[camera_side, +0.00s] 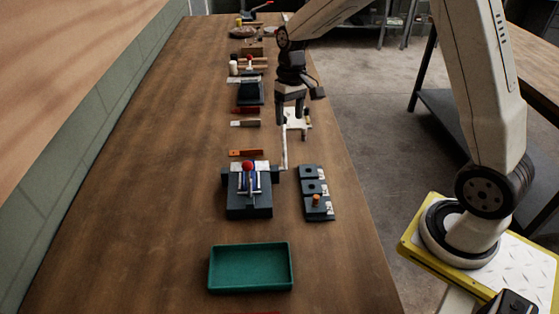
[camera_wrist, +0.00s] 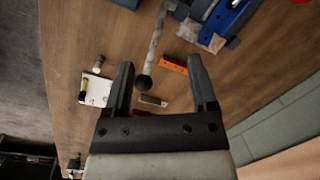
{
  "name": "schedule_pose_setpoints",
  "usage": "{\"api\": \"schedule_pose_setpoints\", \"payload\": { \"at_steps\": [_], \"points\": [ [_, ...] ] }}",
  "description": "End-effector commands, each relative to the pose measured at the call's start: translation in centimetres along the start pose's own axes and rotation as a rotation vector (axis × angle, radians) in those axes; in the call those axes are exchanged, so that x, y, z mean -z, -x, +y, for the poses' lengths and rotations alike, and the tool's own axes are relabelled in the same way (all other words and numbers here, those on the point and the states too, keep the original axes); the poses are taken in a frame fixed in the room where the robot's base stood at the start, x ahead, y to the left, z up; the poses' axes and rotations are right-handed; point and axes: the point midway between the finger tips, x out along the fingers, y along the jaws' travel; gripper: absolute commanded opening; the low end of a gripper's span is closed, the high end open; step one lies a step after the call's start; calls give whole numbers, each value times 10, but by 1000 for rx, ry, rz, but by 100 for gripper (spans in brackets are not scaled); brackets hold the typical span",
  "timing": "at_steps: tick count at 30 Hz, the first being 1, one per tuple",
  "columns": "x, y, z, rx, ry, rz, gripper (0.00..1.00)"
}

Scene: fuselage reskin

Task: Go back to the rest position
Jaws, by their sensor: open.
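My gripper (camera_side: 289,120) hangs above the right part of the bench, beyond the dark fixture (camera_side: 249,208). In the wrist view its two fingers (camera_wrist: 161,62) are spread apart with nothing held between them. The fixture carries blue and pale parts and a red ball (camera_side: 247,166) on top. It shows in the wrist view as a blue part (camera_wrist: 228,14) at the top right. A pale rod (camera_side: 284,150) stands at the fixture's right side, below my gripper. In the wrist view the rod (camera_wrist: 156,40) ends in a black ball near the left finger.
A dark three-part block (camera_side: 311,187) with an orange peg lies right of the fixture. A green tray (camera_side: 250,288) is in front. An orange strip (camera_side: 246,152), a pale-ended tool (camera_side: 245,123) and a white plate (camera_side: 303,117) lie beyond. The bench's left side is clear.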

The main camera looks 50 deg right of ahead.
Motion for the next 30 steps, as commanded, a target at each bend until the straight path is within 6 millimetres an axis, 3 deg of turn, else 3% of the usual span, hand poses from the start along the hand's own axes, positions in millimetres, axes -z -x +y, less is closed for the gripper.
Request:
{"api": "schedule_pose_setpoints", "payload": {
  "at_steps": [21,30],
  "points": [
    [-132,-35,-24,-91,159,271,74],
    [-154,-42,-25,-94,188,313,74]
  ]
}}
